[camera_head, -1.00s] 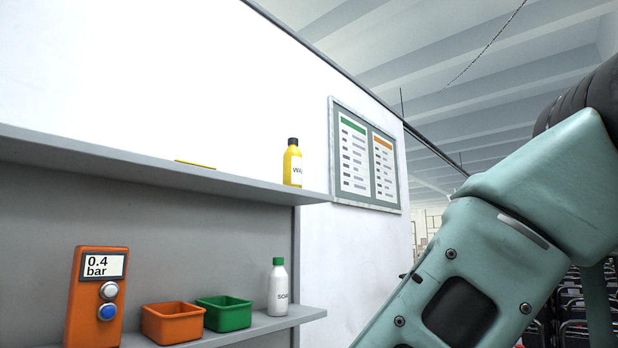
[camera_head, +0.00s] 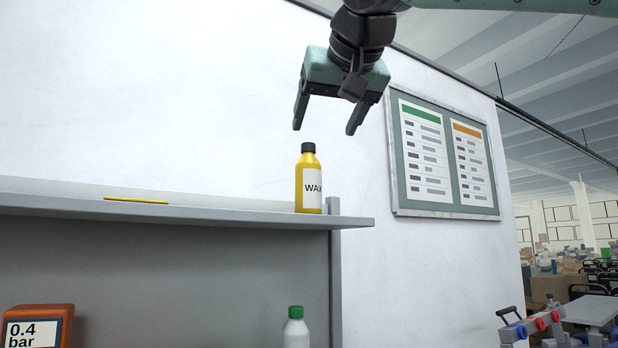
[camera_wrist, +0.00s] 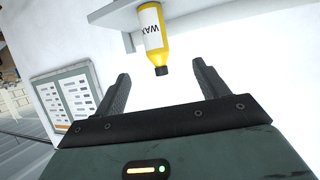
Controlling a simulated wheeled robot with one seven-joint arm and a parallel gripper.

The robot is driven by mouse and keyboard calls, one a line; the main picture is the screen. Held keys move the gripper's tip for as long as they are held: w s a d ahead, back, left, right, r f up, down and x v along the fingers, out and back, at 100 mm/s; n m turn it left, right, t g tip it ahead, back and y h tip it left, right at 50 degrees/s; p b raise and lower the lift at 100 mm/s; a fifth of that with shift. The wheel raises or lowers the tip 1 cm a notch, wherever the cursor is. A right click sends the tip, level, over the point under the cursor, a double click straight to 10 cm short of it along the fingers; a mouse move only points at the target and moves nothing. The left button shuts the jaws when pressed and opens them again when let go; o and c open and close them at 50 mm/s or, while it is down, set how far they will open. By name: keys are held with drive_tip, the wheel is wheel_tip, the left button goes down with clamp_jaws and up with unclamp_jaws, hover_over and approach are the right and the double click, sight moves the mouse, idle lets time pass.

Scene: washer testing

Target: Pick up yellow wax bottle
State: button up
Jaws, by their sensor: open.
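The yellow wax bottle (camera_head: 308,185) stands upright near the right end of the upper shelf (camera_head: 240,215). It has a black cap and a white label reading WAX. My gripper (camera_head: 326,130) is above the bottle in the head view, fingers pointing down, open and empty. In the wrist view the bottle (camera_wrist: 154,38) appears cap toward me, beyond the fingertips and between their lines. The gripper (camera_wrist: 160,82) does not touch it there.
A flat yellow item (camera_head: 137,200) lies on the upper shelf to the left. Below are a white soap bottle with green cap (camera_head: 296,330) and an orange gauge box (camera_head: 38,325). A notice board (camera_head: 445,160) hangs on the wall to the right. The shelf around the bottle is clear.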

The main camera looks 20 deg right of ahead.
sight(311, 165)
drive_tip(key=p+x, duration=0.1)
drive_tip(key=x, duration=0.2)
drive_tip(key=p+x, duration=0.1)
drive_tip(key=x, duration=0.3)
drive_tip(key=r+x, duration=0.1)
drive_tip(key=x, duration=0.3)
drive_tip(key=shift+w+d+f+p, duration=0.1)
drive_tip(key=shift+w+d+p, duration=0.15)
drive_tip(key=shift+w+p, duration=0.15)
drive_tip(key=shift+w+d+f+p, duration=0.1)
drive_tip(key=shift+w+d+p, duration=0.05)
drive_tip(key=shift+w+p, duration=0.3)
drive_tip(key=p+x, duration=0.1)
drive_tip(key=x, duration=0.3)
drive_tip(key=shift+w+d+f+p, duration=0.1)
drive_tip(key=shift+w+d+p, duration=0.1)
drive_tip(key=shift+p, duration=0.2)
drive_tip(key=c, duration=1.3)
